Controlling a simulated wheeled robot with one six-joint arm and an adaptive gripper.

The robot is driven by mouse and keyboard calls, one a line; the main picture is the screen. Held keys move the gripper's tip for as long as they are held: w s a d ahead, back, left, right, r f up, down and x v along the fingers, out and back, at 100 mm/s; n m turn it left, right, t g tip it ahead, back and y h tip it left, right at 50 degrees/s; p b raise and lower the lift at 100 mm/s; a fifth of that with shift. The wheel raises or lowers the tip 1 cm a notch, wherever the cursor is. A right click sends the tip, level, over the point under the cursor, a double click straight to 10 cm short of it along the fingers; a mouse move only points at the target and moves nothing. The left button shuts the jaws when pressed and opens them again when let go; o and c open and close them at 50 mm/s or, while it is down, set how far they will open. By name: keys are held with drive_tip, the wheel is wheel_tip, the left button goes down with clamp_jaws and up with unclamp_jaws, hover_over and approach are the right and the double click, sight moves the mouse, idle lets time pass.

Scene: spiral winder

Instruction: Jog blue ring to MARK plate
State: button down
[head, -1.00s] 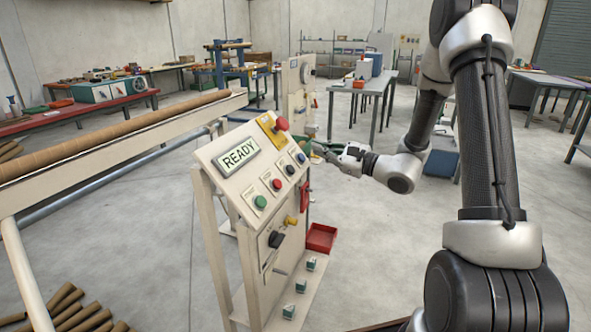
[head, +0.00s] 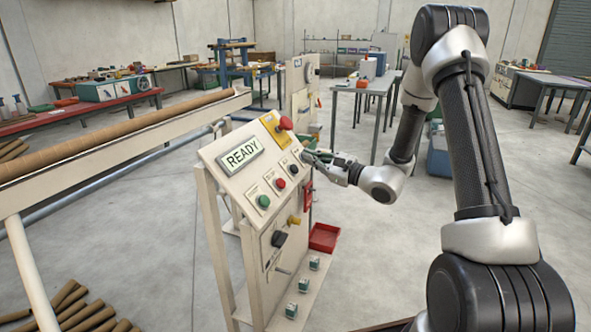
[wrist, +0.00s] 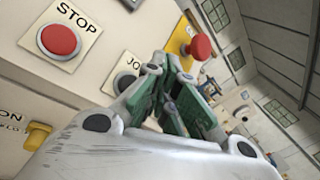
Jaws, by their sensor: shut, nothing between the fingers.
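The cream control panel (head: 232,178) stands in mid view with a lit READY display (head: 241,155). My gripper (head: 308,155) is shut and empty, its tips close to the upper right of the panel face. In the wrist view the closed green-padded fingers (wrist: 176,72) cover part of the panel beside a label reading "JO", its end hidden. A dark button (wrist: 125,82) shows under that label. Whether the tips touch a button I cannot tell. The blue button seen earlier is hidden behind my gripper. I cannot make out a blue ring or a MARK plate.
A red STOP button (wrist: 58,40) and a red mushroom button (head: 285,123) on a yellow plate sit near the fingers. A green button (head: 264,201) and a yellow knob (head: 294,219) are lower. A long brown tube (head: 120,134) lies left.

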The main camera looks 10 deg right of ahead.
drive_tip(key=shift+w+a+f, duration=0.65)
drive_tip(key=shift+a+f, duration=0.3)
idle(0.9)
drive_tip(key=shift+w+a+f, duration=0.15)
drive_tip(key=shift+a+f, duration=0.1)
drive_tip(key=shift+a, duration=0.05)
drive_tip(key=shift+w+a+f, duration=0.2)
drive_tip(key=shift+a+f, duration=0.05)
idle(0.8)
drive_tip(key=shift+s+d+r, duration=0.35)
drive_tip(key=shift+d+r, duration=0.15)
drive_tip(key=shift+d, duration=0.05)
idle(0.4)
drive_tip(key=s+d+r, duration=0.2)
drive_tip(key=d+r, duration=0.1)
drive_tip(key=shift+s+r, duration=0.1)
drive_tip(key=shift+r, duration=0.05)
idle(0.3)
